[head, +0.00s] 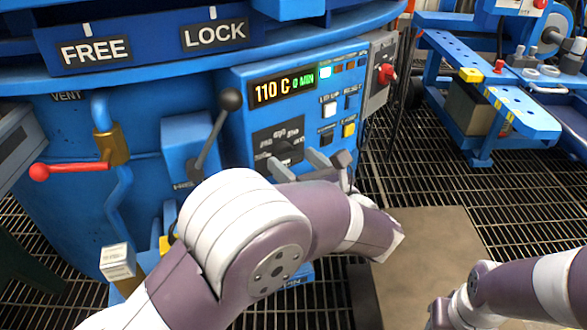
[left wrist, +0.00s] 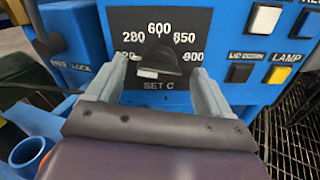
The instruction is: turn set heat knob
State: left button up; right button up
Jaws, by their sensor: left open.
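The set heat knob (left wrist: 157,62) is a dark knob on a black dial plate (left wrist: 180,20) marked "SET C" on the blue control panel. Its white mark is at the knob's lower left. The knob also shows, small, in the head view (head: 285,147). My left gripper (left wrist: 158,76) is open, with one grey finger on each side of the knob; I cannot tell whether either touches it. In the head view the left gripper (head: 298,164) is in front of the dial, partly hidden by my arm. My right gripper (head: 440,314) is at the bottom right, its jaws unclear.
The display (head: 283,87) reads 110 C, 0 MIN. Push buttons, including a yellow one (head: 348,130), sit right of the dial. A black-ball lever (head: 230,99) stands close left of the dial. A red-handled valve (head: 70,170) is farther left. Grated floor lies right of the panel.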

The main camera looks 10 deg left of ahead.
pick_arm(q)
jog(key=shift+x, duration=0.8)
jog(key=c, duration=1)
jog(key=shift+c, duration=0.2)
